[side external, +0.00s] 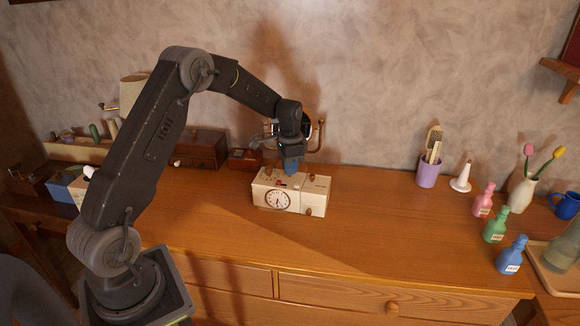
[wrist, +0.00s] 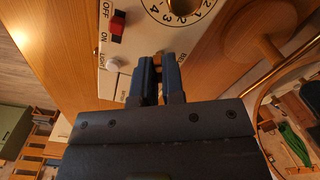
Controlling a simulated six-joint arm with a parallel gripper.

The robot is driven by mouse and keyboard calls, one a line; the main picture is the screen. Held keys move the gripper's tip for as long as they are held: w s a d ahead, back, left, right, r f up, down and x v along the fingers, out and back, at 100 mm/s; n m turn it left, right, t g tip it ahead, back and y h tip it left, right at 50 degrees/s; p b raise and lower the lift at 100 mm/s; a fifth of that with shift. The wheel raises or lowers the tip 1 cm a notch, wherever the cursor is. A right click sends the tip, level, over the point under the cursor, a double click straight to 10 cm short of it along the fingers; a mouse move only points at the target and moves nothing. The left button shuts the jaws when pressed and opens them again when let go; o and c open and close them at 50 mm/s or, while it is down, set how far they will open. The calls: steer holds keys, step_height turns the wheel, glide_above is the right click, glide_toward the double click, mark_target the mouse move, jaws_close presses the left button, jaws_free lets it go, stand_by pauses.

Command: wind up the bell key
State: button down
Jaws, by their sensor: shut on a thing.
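A cream clock (side external: 297,195) with a round dial (side external: 278,199) stands on the wooden cabinet top. My gripper (side external: 290,168) points down onto its top, behind the dial. In the wrist view the two blue fingers (wrist: 158,62) are close together on a small brown piece at the clock, which looks like the bell key; most of it is hidden between the fingers. Its turn angle cannot be read. Beside the fingers the wrist view shows a red ON/OFF switch (wrist: 117,26), a white light knob (wrist: 112,65) and part of a numbered dial (wrist: 183,8).
A large wooden knob (wrist: 250,45) is close to the right of the fingers in the wrist view. A purple cup (side external: 428,173), a white cone (side external: 461,178) and several bottles stand to the right.

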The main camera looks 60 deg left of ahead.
steer(key=m, duration=1.3)
steer(key=shift+m, duration=0.4)
steer(key=m, duration=1.1)
steer(key=c, duration=1.2)
jaws_free()
step_height(320, 180, up, 14)
steer(key=shift+f, duration=0.1)
